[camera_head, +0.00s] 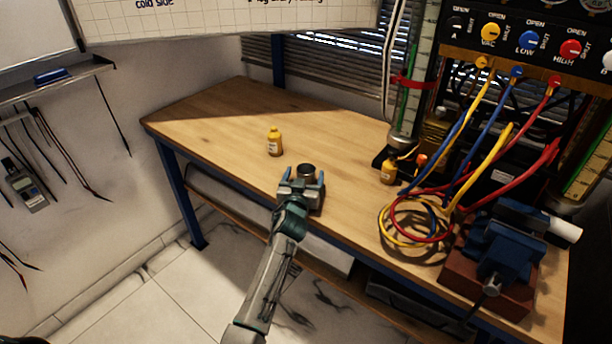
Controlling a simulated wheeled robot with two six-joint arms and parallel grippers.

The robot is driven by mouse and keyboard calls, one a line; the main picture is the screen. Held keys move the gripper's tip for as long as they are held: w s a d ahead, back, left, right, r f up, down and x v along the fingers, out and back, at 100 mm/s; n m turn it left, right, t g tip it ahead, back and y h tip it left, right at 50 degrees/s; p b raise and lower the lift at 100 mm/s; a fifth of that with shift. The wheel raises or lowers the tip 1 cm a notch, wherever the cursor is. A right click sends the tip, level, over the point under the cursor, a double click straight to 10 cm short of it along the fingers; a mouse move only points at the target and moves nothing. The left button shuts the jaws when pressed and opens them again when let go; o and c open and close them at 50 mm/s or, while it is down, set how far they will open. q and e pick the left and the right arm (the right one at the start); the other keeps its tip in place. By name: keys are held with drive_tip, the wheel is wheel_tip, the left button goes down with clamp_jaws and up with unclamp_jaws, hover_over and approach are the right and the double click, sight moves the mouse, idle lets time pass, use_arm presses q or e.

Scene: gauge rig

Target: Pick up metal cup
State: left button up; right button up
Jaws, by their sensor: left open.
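A small dark metal cup (306,171) stands on the wooden workbench (225,125) near its front edge. My left gripper (302,181) is open, its two blue-tipped fingers pointing toward the cup from the front. The cup shows just beyond and between the fingertips; its lower part is hidden by the gripper. I cannot tell whether the fingers touch it. My right gripper is not in view.
A yellow bottle (274,142) stands left of the cup, and another yellow bottle (389,171) stands to the right. Coiled coloured hoses (418,222) and a blue vise (503,245) fill the bench's right end. The bench's left part is clear.

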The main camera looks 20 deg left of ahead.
use_arm(q)
drive_tip(key=shift+w+f, duration=0.1)
drive_tip(key=shift+w, duration=0.4)
drive_tip(key=c, duration=1.1)
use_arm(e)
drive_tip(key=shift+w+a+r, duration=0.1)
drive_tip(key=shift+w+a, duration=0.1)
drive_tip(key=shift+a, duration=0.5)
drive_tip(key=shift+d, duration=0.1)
